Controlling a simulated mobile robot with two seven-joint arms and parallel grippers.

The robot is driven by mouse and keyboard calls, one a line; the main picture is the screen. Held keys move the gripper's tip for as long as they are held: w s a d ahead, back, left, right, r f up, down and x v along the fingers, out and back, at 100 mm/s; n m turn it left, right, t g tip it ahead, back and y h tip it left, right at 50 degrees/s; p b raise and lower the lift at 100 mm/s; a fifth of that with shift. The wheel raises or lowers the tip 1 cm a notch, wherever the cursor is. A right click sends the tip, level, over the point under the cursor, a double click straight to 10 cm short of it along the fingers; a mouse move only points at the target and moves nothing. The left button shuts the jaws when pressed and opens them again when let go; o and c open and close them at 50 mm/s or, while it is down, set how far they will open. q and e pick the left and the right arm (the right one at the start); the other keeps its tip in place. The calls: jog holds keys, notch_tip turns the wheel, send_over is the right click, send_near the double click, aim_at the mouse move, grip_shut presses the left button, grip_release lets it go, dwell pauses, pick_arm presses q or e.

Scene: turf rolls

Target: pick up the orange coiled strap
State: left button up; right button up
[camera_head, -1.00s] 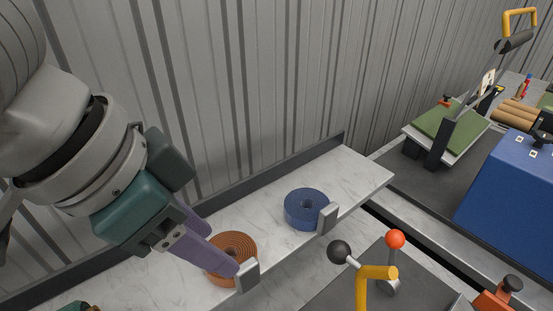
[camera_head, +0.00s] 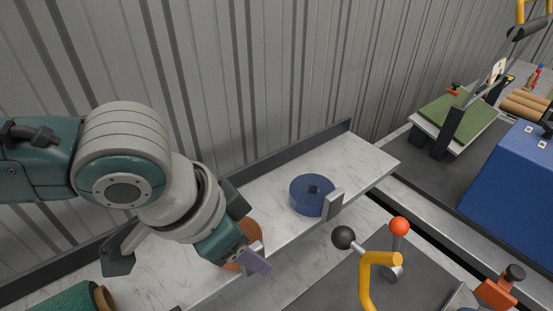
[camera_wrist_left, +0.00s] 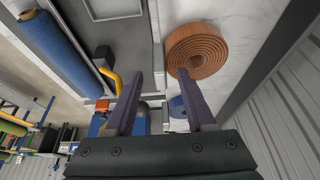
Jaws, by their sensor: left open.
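The orange coiled strap (camera_head: 251,236) lies on the narrow marble-topped shelf, partly hidden behind my left gripper (camera_head: 257,262). The gripper's purple fingers reach to the shelf's front edge, beside the small metal clip there. In the left wrist view the strap (camera_wrist_left: 196,50) is a flat spiral roll just past the tip of the right-hand finger. The open gap of my left gripper (camera_wrist_left: 160,76) is off to the strap's left, with nothing between the fingers. My right gripper does not show.
A blue coiled strap (camera_head: 312,194) lies farther right on the shelf (camera_head: 352,165), by another metal clip (camera_head: 332,204). A ribbed wall (camera_head: 270,80) stands behind. A yellow handle (camera_head: 366,275) and lever with black and red knobs rise in front of the shelf.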

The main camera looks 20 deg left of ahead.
pick_arm(q)
grip_shut()
dwell(0.4)
